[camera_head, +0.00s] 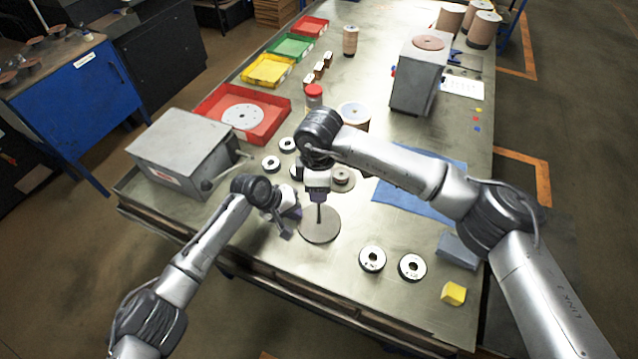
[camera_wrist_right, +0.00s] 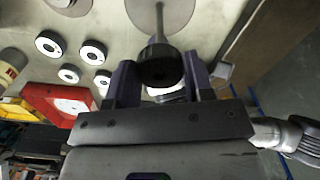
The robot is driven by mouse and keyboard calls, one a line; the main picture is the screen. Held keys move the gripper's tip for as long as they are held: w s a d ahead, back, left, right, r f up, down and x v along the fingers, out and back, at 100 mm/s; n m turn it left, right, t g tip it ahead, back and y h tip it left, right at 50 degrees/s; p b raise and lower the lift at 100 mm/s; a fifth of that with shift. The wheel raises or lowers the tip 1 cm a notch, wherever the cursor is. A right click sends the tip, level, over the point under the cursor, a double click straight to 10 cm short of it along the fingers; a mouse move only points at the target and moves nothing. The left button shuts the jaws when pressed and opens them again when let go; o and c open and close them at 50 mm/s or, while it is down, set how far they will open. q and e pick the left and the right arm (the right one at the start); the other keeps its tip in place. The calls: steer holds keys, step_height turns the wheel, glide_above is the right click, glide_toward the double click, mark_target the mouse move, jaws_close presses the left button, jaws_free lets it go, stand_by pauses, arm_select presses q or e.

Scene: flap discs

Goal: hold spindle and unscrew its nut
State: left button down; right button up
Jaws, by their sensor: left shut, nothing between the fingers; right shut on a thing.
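The spindle (camera_head: 319,213) is a thin dark shaft rising from a flat grey round plate (camera_head: 320,232) on the table. In the right wrist view, the shaft (camera_wrist_right: 158,22) ends in a dark round piece, seemingly the nut (camera_wrist_right: 160,63), between my right fingers. My right gripper (camera_head: 318,190) is shut on this piece, above the plate; its fingers also show in the right wrist view (camera_wrist_right: 160,78). My left gripper (camera_head: 287,231) is shut and empty, just left of the spindle and apart from it. The nut is hidden in the head view.
Several black-and-white rings lie around, two of them (camera_head: 372,258) (camera_head: 411,266) in front on the right. A grey box (camera_head: 185,150) stands left, a red tray (camera_head: 272,125) behind, a blue mat (camera_head: 400,200) on the right.

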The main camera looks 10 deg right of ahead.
steer(key=n, duration=1.3)
steer(key=shift+n, duration=0.4)
steer(key=n, duration=0.6)
steer(key=shift+n, duration=0.4)
steer(key=n, duration=0.6)
steer(key=o, duration=0.7)
steer(key=shift+c, duration=0.2)
